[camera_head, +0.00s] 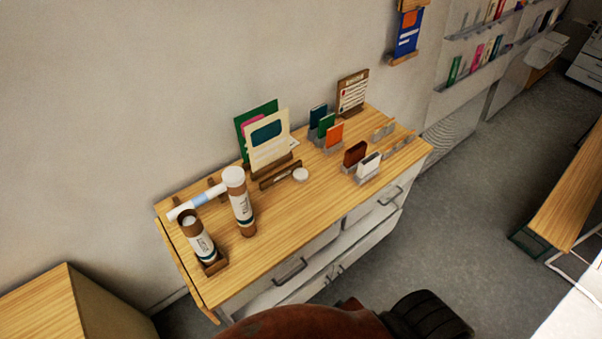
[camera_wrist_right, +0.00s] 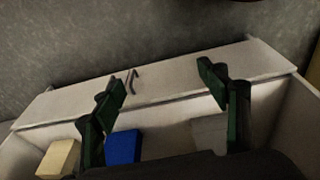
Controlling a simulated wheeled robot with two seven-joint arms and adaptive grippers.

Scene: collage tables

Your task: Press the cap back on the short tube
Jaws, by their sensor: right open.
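The short tube (camera_head: 201,243), white with brown bands, stands in a small wooden holder (camera_head: 214,265) at the table's front left. Its top looks dark and open. A white round cap (camera_head: 300,174) lies flat on the table near the middle, apart from the tube. My right gripper (camera_wrist_right: 163,84) is open in the right wrist view, with nothing between its fingers; it is over a pale open drawer or box, away from tube and cap. My left gripper is in neither view.
A taller tube with a white top (camera_head: 241,203) stands beside the short one, and a white and blue roll (camera_head: 198,199) lies behind. Cards on stands (camera_head: 269,143) and small card holders (camera_head: 367,169) fill the back and right. The wooden tabletop's (camera_head: 290,215) front middle is clear. A blue block (camera_wrist_right: 123,147) lies in the drawer or box.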

